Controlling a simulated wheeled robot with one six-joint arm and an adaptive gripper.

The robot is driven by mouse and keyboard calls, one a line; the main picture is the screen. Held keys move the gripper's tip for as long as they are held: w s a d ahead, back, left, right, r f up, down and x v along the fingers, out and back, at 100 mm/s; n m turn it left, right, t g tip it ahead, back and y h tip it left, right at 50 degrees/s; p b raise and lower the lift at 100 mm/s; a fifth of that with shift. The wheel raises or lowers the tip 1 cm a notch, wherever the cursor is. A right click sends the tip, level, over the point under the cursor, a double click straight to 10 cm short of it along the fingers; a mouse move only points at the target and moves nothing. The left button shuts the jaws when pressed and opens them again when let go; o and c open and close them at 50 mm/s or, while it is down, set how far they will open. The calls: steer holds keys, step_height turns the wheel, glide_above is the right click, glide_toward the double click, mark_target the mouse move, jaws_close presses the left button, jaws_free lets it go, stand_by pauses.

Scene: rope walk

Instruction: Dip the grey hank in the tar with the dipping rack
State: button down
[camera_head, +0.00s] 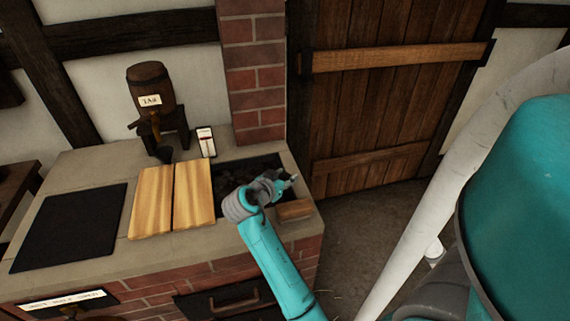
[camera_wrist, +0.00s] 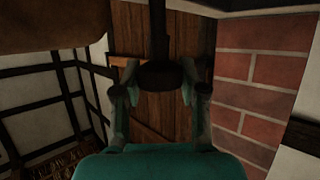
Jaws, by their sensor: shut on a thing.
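My gripper (camera_head: 284,184) is above the right end of the brick counter, over or near an open trough. In the wrist view its two fingers (camera_wrist: 160,85) are shut on a dark, round-ended thing (camera_wrist: 160,74), from which a dark rod runs up the picture. I cannot tell if this is the dipping rack. A dark barrel (camera_head: 150,88) labelled TAR stands on a stand at the back of the counter, with a spout over a small dark cup or funnel (camera_head: 163,154). I cannot make out a grey hank or any open tar.
Two pale wooden boards (camera_head: 153,203) lie side by side left of the trough (camera_head: 225,180), which holds dark lumps. A black plate (camera_head: 70,227) lies further left. A small gauge card (camera_head: 206,142) stands behind. A wooden block (camera_head: 295,210) sits at the trough's right end.

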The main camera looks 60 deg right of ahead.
steer(key=shift+f, duration=0.8)
steer(key=c, duration=0.6)
jaws_free()
steer(key=v, duration=1.2)
